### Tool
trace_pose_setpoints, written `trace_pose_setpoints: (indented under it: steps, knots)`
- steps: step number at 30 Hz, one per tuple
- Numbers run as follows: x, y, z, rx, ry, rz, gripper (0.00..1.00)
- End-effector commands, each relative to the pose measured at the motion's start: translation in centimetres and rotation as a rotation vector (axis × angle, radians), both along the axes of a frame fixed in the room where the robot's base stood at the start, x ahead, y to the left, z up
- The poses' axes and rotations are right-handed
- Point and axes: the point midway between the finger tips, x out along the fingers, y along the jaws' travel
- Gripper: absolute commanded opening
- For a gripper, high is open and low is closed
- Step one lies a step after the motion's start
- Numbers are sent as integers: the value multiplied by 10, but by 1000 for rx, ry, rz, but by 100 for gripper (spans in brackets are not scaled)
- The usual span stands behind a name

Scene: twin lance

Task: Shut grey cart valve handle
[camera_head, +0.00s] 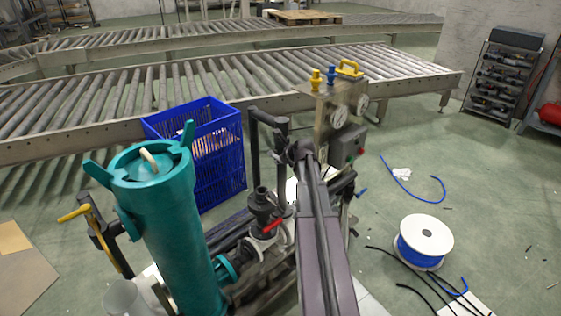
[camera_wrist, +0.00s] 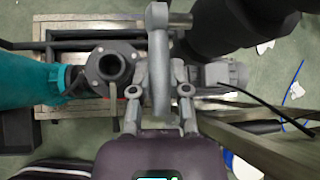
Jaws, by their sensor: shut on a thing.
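In the wrist view, my gripper (camera_wrist: 159,92) has its two fingers close on either side of a grey lever-like handle (camera_wrist: 159,50). It is shut on this handle. The handle runs up the picture, with a short grey piece reaching right at its top. A black flanged pipe end (camera_wrist: 109,66) stands just left of the handle. In the head view, my arm covers the middle of the cart; the gripper and grey handle cannot be made out there. The black pipe end also shows there (camera_head: 261,200), above a red handle (camera_head: 273,223).
A teal filter vessel (camera_head: 165,220) stands left of the pipework. A blue crate (camera_head: 215,160) is behind it. A gauge panel (camera_head: 325,115) with yellow and blue fittings stands beyond my arm. A blue hose reel (camera_head: 425,242) and loose hoses lie on the right floor.

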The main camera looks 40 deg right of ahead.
Motion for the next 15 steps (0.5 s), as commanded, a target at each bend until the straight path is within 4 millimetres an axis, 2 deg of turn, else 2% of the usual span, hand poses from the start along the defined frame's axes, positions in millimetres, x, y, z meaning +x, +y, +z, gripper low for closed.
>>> trace_pose_setpoints:
  steps: [4,5,8,15]
  knots:
    - [2,0,1,0,-2,-1,0]
    - [2,0,1,0,-2,0,28]
    - [2,0,0,0,-1,-1,58]
    - [1,1,0,0,0,1,58]
